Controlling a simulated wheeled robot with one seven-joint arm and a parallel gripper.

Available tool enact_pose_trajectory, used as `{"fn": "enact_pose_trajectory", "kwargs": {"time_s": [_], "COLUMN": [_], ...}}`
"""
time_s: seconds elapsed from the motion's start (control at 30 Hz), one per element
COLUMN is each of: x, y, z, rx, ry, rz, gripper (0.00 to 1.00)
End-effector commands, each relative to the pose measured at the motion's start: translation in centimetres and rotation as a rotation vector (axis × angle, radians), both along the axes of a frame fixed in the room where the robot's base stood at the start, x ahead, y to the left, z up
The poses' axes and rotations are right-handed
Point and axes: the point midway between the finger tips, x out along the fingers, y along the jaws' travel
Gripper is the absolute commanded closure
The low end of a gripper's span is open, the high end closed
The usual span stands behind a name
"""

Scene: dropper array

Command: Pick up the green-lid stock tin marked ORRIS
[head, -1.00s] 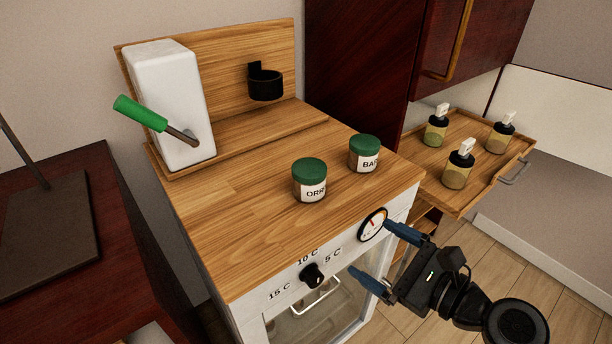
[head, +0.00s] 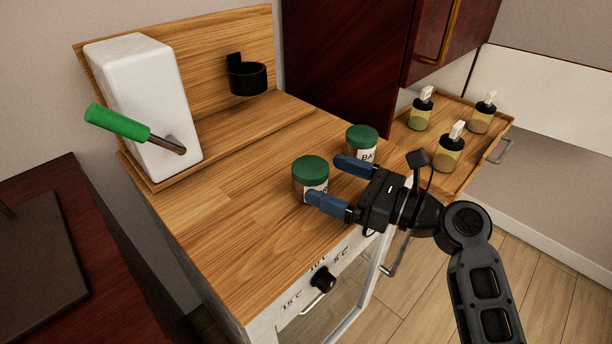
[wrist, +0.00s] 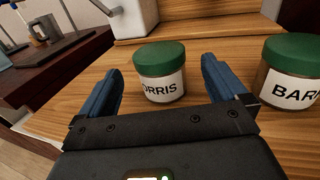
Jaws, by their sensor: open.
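The green-lid tin marked ORRIS (head: 309,178) stands upright on the wooden counter top. In the wrist view the ORRIS tin (wrist: 161,72) is ahead of and between my blue fingers, its label facing me. My gripper (head: 332,182) is open, and its fingers point at the tin; in the head view the lower finger covers part of the label. In the wrist view my gripper (wrist: 160,85) holds nothing. A second green-lid tin, labelled BAR with the rest cut off (wrist: 290,72), stands to the right; it also shows in the head view (head: 362,142).
A white dispenser (head: 140,110) with a green handle (head: 117,122) stands at the counter's back left. A black ring holder (head: 247,76) is on the backboard. A tray (head: 462,178) with dropper bottles is at right. The counter left of the ORRIS tin is clear.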

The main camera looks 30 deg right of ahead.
Motion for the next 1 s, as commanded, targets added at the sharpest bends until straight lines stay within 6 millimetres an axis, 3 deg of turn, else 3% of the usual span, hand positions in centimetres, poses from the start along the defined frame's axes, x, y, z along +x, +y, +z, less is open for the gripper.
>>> {"fn": "enact_pose_trajectory", "kwargs": {"time_s": [0.4, 0.7, 1.0], "x": [4.3, 4.7, 4.6], "y": [2.8, 3.1, 3.1], "z": [0.0, 0.0, 0.0], "rx": [0.000, -0.001, -0.001], "ry": [0.000, 0.000, 0.000], "rz": [0.001, -0.001, -0.001], "gripper": [0.01, 0.01, 0.29]}}
